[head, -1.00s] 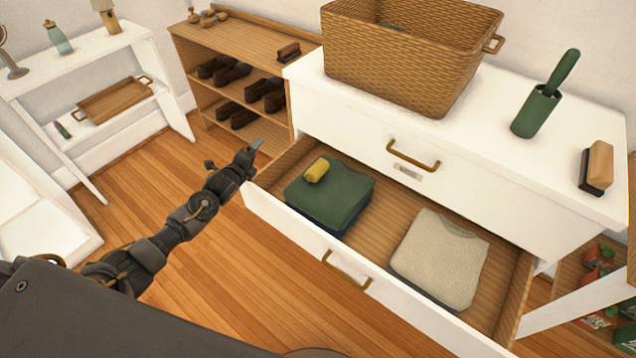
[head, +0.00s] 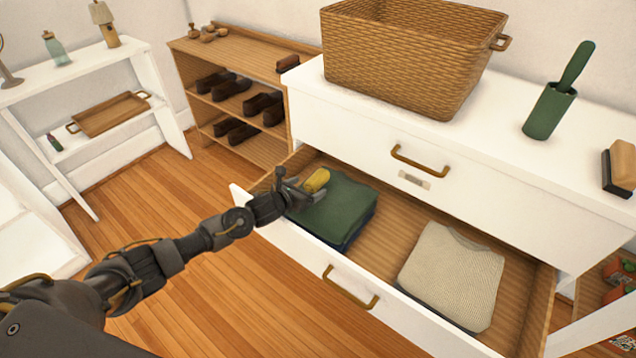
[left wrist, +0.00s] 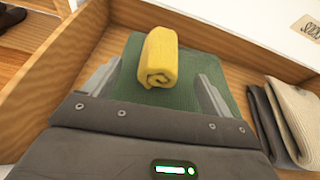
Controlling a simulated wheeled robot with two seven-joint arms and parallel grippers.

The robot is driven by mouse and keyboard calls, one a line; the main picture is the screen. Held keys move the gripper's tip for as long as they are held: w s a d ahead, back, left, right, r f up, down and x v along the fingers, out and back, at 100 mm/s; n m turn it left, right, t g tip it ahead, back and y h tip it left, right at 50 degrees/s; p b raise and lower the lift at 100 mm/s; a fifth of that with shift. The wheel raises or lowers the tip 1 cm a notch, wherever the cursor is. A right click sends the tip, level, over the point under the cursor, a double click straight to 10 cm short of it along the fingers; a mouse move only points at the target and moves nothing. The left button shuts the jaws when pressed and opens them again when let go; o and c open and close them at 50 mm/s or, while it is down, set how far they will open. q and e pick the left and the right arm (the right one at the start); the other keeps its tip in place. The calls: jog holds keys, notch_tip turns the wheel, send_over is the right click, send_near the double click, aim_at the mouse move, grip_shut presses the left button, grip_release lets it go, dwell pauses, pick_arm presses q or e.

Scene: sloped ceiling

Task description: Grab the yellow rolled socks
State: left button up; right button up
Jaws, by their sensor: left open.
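The yellow rolled socks (head: 316,180) lie on top of a folded green garment (head: 338,207) at the left end of the open drawer (head: 388,256). The socks also show in the left wrist view (left wrist: 158,58), with their spiral end facing the camera. My left gripper (head: 300,184) is just left of the socks, over the drawer's left end. In the left wrist view its open fingers (left wrist: 160,82) point toward the socks, one on each side, with gaps between. It holds nothing. My right gripper is not in view.
A folded beige knit garment (head: 452,277) lies in the drawer's right part. A wicker basket (head: 405,62), a green holder (head: 549,110) and a brush (head: 620,168) stand on the white dresser top. The drawer's front wall is below my left arm.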

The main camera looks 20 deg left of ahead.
aim_at(318, 181)
pick_arm(q)
jog(key=shift+w+d+f, duration=0.2)
jog(key=shift+w+f, duration=0.05)
jog(key=shift+w, duration=0.3)
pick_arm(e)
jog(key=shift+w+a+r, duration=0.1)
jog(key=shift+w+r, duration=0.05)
pick_arm(q)
jog(key=x, duration=0.3)
jog(key=shift+w+d, duration=0.25)
jog(key=shift+w, duration=0.05)
jog(key=shift+w+d+f, duration=0.15)
jog(key=shift+w+f, duration=0.05)
jog(key=shift+w, duration=0.15)
jog(key=shift+w+d+f+b, duration=0.1)
jog(key=shift+w+b, duration=0.2)
jog(key=shift+w, duration=0.05)
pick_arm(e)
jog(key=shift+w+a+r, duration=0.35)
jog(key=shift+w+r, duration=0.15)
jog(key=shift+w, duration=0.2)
pick_arm(q)
jog(key=c, duration=1.1)
